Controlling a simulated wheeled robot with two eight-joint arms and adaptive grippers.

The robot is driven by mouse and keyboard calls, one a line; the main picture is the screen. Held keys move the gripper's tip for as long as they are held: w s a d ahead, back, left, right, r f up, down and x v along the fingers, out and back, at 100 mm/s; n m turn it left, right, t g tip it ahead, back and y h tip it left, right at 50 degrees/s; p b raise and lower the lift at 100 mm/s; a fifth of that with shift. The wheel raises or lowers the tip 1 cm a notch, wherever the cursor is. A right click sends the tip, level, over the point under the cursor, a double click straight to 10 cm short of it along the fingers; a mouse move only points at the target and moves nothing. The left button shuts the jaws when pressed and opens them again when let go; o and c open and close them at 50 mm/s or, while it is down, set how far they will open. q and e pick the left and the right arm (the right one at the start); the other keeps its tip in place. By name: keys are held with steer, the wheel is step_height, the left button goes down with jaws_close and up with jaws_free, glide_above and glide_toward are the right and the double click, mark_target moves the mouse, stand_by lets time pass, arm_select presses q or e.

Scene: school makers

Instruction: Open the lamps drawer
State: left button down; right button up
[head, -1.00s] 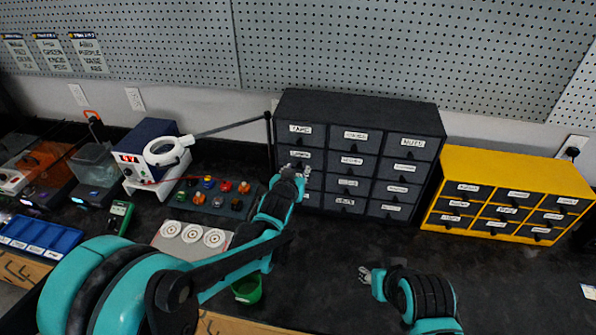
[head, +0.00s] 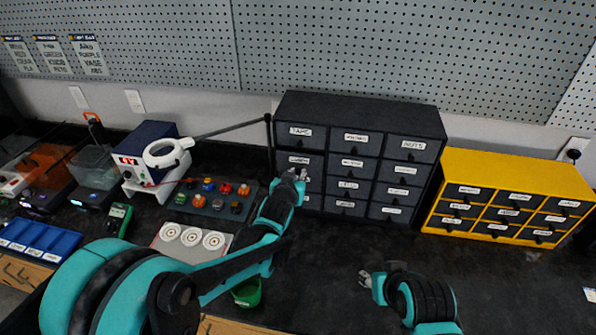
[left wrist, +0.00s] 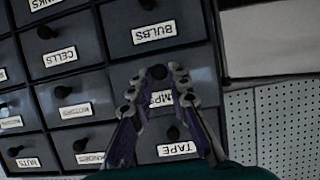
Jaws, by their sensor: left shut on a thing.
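The dark cabinet (head: 360,104) stands at the back of the bench. Its lamps drawer (head: 299,160) is in the left column, second from the top, under the tape drawer (head: 306,141). In the left wrist view its label (left wrist: 160,99) is partly covered by the fingers and only "MPS" reads. My left gripper (head: 301,175) is at this drawer's front. In the left wrist view its fingers close around the drawer's dark knob (left wrist: 158,72). The drawer front looks about level with its neighbours; a small gap cannot be told. My right gripper (head: 369,280) is low over the bench, away from the cabinet, its finger opening unclear.
A yellow drawer cabinet (head: 515,165) stands to the right. A magnifier lamp (head: 166,152), a button panel (head: 212,199) and a blue tray (head: 38,239) are to the left. A green cup (head: 247,293) is near my left arm. The bench before the cabinets is largely clear.

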arm_select(q)
steer(key=s+a, duration=0.2)
steer(key=s, duration=0.9)
steer(key=shift+s+a+p, duration=0.2)
steer(key=shift+s+p, duration=0.15)
steer(key=shift+p, duration=0.1)
steer(key=c, duration=1.5)
jaws_free()
steer(key=shift+o, duration=0.2)
steer(key=v, duration=1.2)
steer(key=shift+a, duration=0.1)
